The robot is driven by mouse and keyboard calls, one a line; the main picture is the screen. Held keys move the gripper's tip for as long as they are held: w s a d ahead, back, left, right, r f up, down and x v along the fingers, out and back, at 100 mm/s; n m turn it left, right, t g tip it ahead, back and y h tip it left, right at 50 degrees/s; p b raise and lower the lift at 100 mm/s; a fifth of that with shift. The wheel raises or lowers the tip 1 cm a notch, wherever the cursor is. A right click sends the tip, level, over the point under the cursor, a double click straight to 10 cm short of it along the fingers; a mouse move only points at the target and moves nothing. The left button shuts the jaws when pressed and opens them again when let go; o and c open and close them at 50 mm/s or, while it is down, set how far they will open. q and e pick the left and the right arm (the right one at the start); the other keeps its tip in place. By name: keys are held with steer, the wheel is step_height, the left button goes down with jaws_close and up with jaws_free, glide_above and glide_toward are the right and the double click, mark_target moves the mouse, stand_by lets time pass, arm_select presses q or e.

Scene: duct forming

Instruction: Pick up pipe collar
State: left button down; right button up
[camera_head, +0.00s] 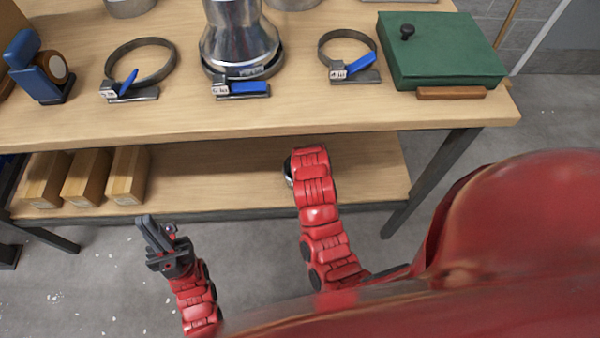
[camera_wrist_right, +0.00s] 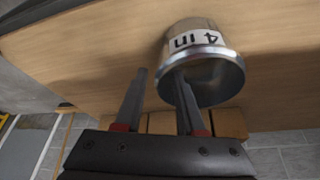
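A metal pipe collar (camera_wrist_right: 206,60) labelled "4 in" shows in the right wrist view against a wooden surface, its round mouth facing me. My right gripper (camera_wrist_right: 160,72) is open at it. Its right finger overlaps the collar's mouth and its left finger is outside, with a gap between the left finger and the collar wall. Contact cannot be told. In the head view my right arm reaches towards the lower shelf; its gripper and the collar are not clearly visible there. My left gripper (camera_head: 158,236) is empty, in front of the shelf; its opening is unclear.
The table top (camera_head: 300,118) carries two ring clamps (camera_head: 141,64), a flared metal duct (camera_head: 240,38), a green box (camera_head: 440,50) and a blue tool (camera_head: 38,66). Wooden blocks (camera_head: 88,176) lie at the left of the lower shelf (camera_head: 230,178).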

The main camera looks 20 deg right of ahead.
steer(key=shift+w+f, duration=0.1)
steer(key=shift+f, duration=0.1)
jaws_close()
stand_by(1.3)
